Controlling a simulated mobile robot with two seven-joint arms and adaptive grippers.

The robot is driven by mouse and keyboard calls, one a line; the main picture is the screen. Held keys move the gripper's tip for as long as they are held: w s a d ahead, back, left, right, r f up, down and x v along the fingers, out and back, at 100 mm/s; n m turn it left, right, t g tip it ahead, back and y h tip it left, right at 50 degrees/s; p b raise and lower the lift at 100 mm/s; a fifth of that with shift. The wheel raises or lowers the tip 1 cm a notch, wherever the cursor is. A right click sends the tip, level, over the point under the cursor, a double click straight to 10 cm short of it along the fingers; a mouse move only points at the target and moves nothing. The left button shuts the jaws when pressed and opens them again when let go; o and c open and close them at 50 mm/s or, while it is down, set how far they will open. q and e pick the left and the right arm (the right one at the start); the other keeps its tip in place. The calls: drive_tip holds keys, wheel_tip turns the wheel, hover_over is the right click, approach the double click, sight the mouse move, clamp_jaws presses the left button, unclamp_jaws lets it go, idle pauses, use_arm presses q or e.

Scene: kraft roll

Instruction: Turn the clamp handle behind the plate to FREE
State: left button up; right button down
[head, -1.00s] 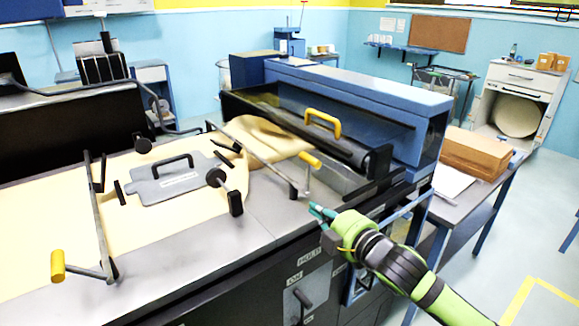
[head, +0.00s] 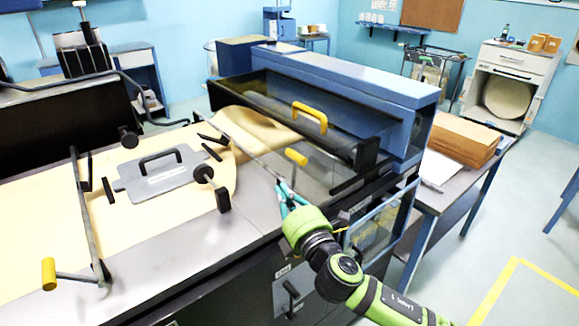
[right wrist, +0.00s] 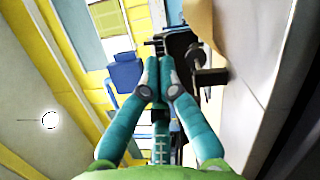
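The grey plate (head: 160,178) with a black handle lies on the brown paper on the bench. Beyond it, toward the roll, a thin clamp bar (head: 240,149) crosses the paper. A clamp handle with a yellow grip (head: 296,157) stands at its right end. My right gripper (head: 284,190) is just in front of that handle, near the bar's end; contact cannot be told. In the right wrist view its teal fingers (right wrist: 158,68) are together with nothing visible between them. My left gripper is out of view. No FREE label can be read.
A second bar with a yellow grip (head: 48,275) lies left of the plate. A dark knob (head: 203,173) and post stand at the plate's right. The blue roll housing (head: 350,80) has a yellow handle (head: 310,117). Brown stacks (head: 460,141) sit on a side table.

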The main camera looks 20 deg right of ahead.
drive_tip(key=w+d+r+p, duration=0.1)
drive_tip(key=w+d+p, duration=0.1)
drive_tip(key=w, duration=0.3)
drive_tip(key=shift+w+d+r, duration=0.15)
drive_tip(key=shift+d+r, duration=0.2)
drive_tip(key=shift+d, duration=0.15)
drive_tip(key=shift+d+r+p, duration=0.1)
drive_tip(key=shift+p, duration=0.25)
drive_tip(key=shift+w+d+m, duration=0.1)
drive_tip(key=shift+d+m, duration=0.05)
drive_tip(key=shift+m, duration=0.25)
